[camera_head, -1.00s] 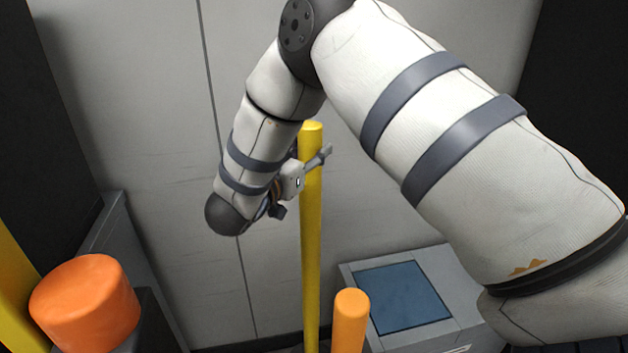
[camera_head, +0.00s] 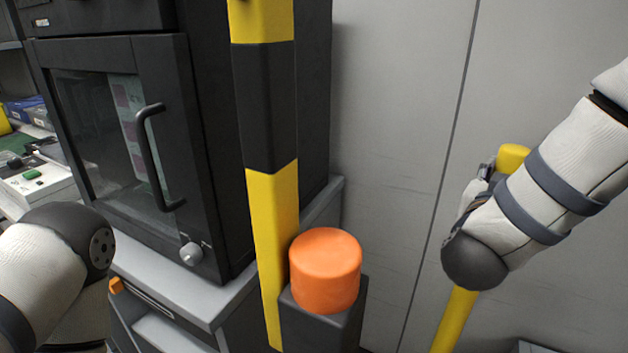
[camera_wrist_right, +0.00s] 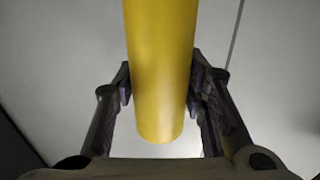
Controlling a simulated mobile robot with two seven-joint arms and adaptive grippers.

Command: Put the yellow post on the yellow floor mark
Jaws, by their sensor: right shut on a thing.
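The yellow post (camera_head: 456,318) stands at the right of the head view, slightly tilted in the picture. Its rounded top (camera_head: 512,156) shows above my right forearm, which hides its middle. My right gripper (camera_head: 482,183) is mostly hidden behind the forearm. In the right wrist view the post (camera_wrist_right: 160,75) runs between the two fingers of my right gripper (camera_wrist_right: 160,85), which press on it from both sides. Of my left arm only a part shows at the lower left; its gripper is out of view. The yellow floor mark is not visible.
A black-and-yellow striped pillar (camera_head: 272,215) and an orange cylinder (camera_head: 325,272) on a dark block stand mid-view. A black cabinet with a handled door (camera_head: 120,130) stands at left on a grey base (camera_head: 190,300). A grey wall (camera_head: 400,130) is behind.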

